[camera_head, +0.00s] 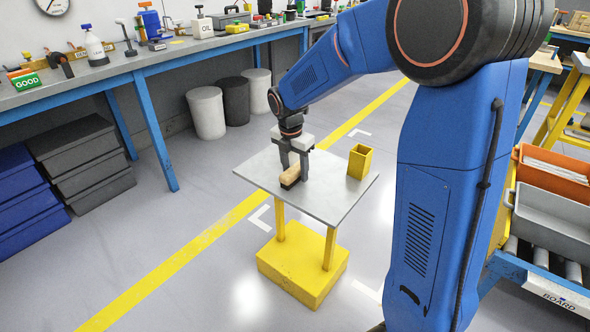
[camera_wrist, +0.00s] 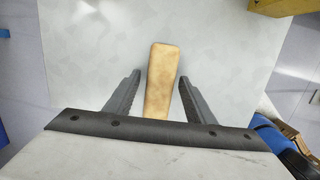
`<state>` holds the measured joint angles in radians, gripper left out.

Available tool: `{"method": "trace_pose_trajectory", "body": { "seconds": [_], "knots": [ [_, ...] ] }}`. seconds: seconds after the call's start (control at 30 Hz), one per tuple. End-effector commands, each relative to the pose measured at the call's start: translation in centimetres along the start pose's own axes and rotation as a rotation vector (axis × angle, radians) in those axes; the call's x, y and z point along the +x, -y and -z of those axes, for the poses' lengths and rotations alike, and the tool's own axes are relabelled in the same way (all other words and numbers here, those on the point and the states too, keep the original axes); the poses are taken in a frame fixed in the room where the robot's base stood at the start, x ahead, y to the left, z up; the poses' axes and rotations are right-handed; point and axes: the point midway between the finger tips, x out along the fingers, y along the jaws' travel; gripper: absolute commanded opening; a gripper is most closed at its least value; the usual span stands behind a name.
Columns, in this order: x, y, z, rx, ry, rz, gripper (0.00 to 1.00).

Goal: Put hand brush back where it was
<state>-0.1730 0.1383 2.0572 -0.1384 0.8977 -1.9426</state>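The hand brush (camera_head: 290,176) has a pale wooden body and dark bristles below. It lies on the grey top of a small yellow-legged table (camera_head: 336,201). My gripper (camera_head: 294,168) points down over the table with its fingers on either side of the brush. In the wrist view, the wooden top of the brush (camera_wrist: 163,75) lies between the two dark fingers, with a gap visible on each side. My gripper is open. The bristles are hidden from above in the wrist view.
A yellow square holder (camera_head: 360,162) stands on the table to the right of the brush. A long workbench (camera_head: 155,62) with bottles and tools runs along the back wall. Several bins (camera_head: 206,112) stand under it. An orange crate (camera_head: 552,178) is at the right.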

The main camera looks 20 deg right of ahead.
Motion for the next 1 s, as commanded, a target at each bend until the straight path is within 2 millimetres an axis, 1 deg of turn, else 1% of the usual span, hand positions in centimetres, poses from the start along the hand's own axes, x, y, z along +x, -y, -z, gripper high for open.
{"method": "trace_pose_trajectory", "body": {
  "seconds": [0.13,0.27,0.37,0.6,0.7,0.83,1.0],
  "knots": [
    [-0.2,0.0,0.0,0.000,0.000,-0.001,0.49],
    [-1.4,-0.1,-0.1,0.000,0.001,-0.002,0.49],
    [-3.0,0.0,-0.1,0.000,0.002,-0.003,0.49],
    [-7.7,0.0,-0.1,-0.001,0.002,-0.003,0.49],
    [-9.4,-0.1,-0.1,-0.001,0.001,-0.002,0.49],
    [-11.1,-0.1,0.0,-0.001,0.001,-0.002,0.49],
    [-12.1,0.0,0.0,-0.001,0.000,0.000,0.49]
  ]
}}
